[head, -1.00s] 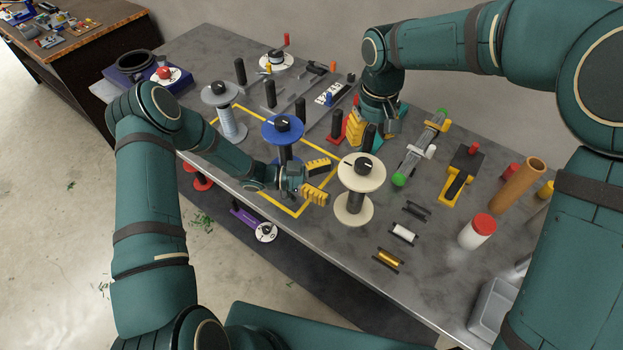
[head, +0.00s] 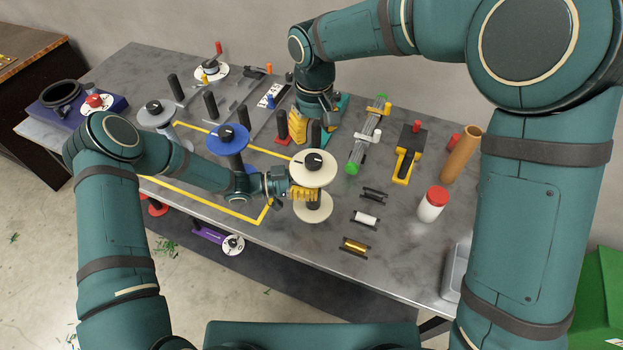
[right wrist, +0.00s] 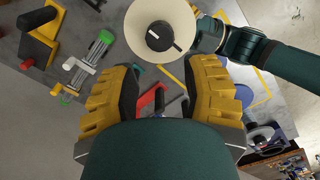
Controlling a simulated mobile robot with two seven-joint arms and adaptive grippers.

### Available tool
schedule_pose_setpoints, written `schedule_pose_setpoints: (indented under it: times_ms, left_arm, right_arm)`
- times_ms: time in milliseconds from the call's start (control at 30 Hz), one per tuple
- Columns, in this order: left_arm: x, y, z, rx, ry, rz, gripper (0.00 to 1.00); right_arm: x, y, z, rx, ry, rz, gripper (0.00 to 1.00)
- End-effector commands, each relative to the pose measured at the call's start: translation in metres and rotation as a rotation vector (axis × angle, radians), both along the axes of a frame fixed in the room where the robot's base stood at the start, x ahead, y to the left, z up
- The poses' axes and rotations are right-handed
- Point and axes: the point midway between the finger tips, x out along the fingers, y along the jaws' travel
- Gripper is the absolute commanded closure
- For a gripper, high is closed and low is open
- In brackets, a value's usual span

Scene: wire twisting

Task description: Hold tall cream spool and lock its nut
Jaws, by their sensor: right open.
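The tall cream spool (head: 312,208) stands upright near the table's front edge, with two cream flanges and a dark core. Its black nut (head: 313,160) with a pale line sits on top; the nut also shows in the right wrist view (right wrist: 160,36). My left gripper (head: 304,192) is at the core between the flanges, with a yellow finger across its front. The other finger is hidden, so its grip is unclear. My right gripper (head: 313,128) is behind the spool, pointing down. In the right wrist view it is open and empty (right wrist: 162,95), with the spool beyond its fingertips.
A blue spool (head: 228,140) and a grey spool (head: 155,115) stand to the left. Small spools (head: 366,218) lie to the right, near a red-capped white bottle (head: 433,204) and a brown tube (head: 461,154). A green-ended clamp tool (head: 367,135) lies behind them.

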Motion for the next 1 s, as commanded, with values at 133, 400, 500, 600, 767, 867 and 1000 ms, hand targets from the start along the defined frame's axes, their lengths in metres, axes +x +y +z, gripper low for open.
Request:
schedule_pose_setpoints:
  times_ms: [133,400,500,600,767,867,1000]
  left_arm:
    - [0.0,0.0,0.0,0.0,0.0,0.0,0.98]
    - [0.0,0.0,0.0,0.0,0.0,0.0,0.99]
    - [0.0,0.0,0.0,0.0,0.0,0.0,0.99]
    - [0.0,0.0,0.0,0.0,0.0,0.0,0.99]
    - [0.0,0.0,0.0,0.0,0.0,0.0,0.99]
    - [0.0,0.0,0.0,0.0,0.0,0.0,0.99]
    - [0.0,0.0,0.0,0.0,0.0,0.0,0.99]
  right_arm:
    - [0.0,0.0,0.0,0.0,0.0,0.0,0.54]
    - [0.0,0.0,0.001,0.0,0.0,0.082,0.25]
    - [0.0,0.0,0.003,0.001,-0.001,0.208,0.25]
    - [0.0,0.0,0.005,0.001,-0.001,0.379,0.25]
    - [0.0,0.0,0.008,0.001,-0.001,0.677,0.25]
    - [0.0,0.0,0.01,0.0,0.0,0.863,0.25]
    - [0.0,0.0,0.013,0.0,0.0,1.122,0.25]
